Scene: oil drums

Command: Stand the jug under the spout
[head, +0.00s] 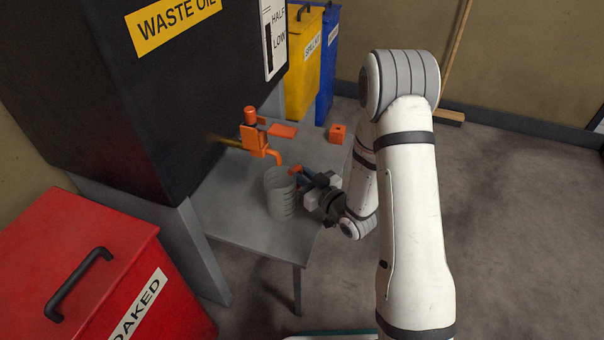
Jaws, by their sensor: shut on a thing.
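The jug (281,197) is a grey, ribbed, open-topped vessel. It is upright over the grey stand, with its rim close below the orange spout (274,155). I cannot tell whether its base touches the stand. The spout curves down from an orange tap (255,139) on the black waste oil tank (100,110). My gripper (300,184) reaches in from the right and is shut on the jug at its right side. The exact grip is partly hidden by the fingers.
The grey stand (225,222) has bare top around the jug. An orange block (338,133) and a flat orange piece (283,130) lie behind. A red bin (80,260) is at front left; yellow (303,60) and blue (328,65) bins stand at the back. Floor is clear at right.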

